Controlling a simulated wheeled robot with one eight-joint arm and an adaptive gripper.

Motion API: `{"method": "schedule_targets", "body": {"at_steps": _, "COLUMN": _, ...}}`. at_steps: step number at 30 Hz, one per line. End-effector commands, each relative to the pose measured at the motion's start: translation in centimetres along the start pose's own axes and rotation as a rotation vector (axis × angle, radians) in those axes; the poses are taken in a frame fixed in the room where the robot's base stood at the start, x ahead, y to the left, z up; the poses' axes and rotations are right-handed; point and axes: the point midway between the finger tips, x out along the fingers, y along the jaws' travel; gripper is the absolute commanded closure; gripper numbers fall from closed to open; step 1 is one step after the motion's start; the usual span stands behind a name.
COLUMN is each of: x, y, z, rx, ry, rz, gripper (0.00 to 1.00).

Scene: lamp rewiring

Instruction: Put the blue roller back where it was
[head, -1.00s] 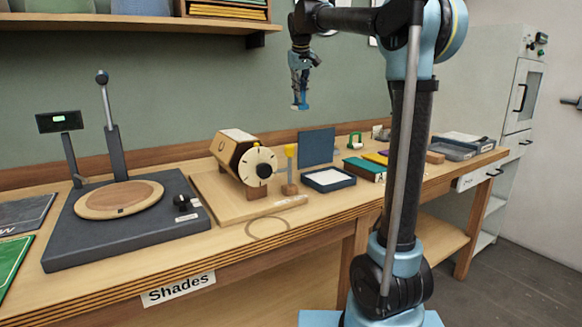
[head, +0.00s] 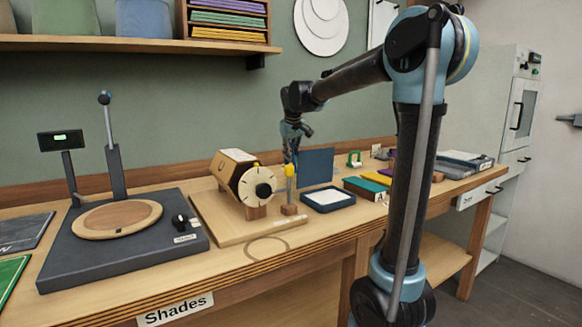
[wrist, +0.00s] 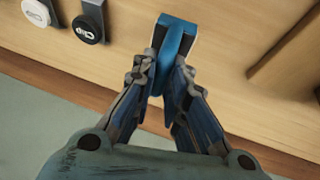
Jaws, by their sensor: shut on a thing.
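The blue roller (wrist: 178,42) is between the fingertips of my gripper (wrist: 158,72) in the wrist view. The fingers are shut on it, and it extends past their tips over pale wood. The gap between the roller and the wood is hard to judge. In the head view my gripper (head: 290,145) points down behind the yellow-topped post (head: 290,173), just left of an upright dark blue panel (head: 316,168). The roller cannot be made out clearly there.
A wooden drum with a dial (head: 258,187) stands left of the post. A shallow blue tray (head: 329,207) and stacked coloured boxes (head: 365,188) lie to the right. A dark base (head: 120,252) is at left. Black (wrist: 88,22) and white (wrist: 38,13) labelled pieces show in the wrist view.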

Motion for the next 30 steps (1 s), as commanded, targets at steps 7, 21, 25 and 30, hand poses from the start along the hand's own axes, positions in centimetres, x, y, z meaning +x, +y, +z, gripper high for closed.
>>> {"method": "schedule_targets", "body": {"at_steps": 7, "x": 2.6, "y": -0.5, "z": 1.1, "rx": 0.001, "ry": 0.000, "rz": 0.000, "gripper": 1.00}}
{"method": "schedule_targets", "body": {"at_steps": 21, "x": 3.6, "y": -0.7, "z": 1.6, "rx": 0.002, "ry": 0.000, "rz": 0.001, "gripper": 0.67}}
{"method": "schedule_targets", "body": {"at_steps": 25, "x": 3.6, "y": -0.6, "z": 1.6, "rx": 0.002, "ry": 0.000, "rz": 0.001, "gripper": 0.67}}
{"method": "schedule_targets", "body": {"at_steps": 30, "x": 3.5, "y": -0.6, "z": 1.6, "rx": 0.002, "ry": 0.000, "rz": 0.001, "gripper": 0.67}}
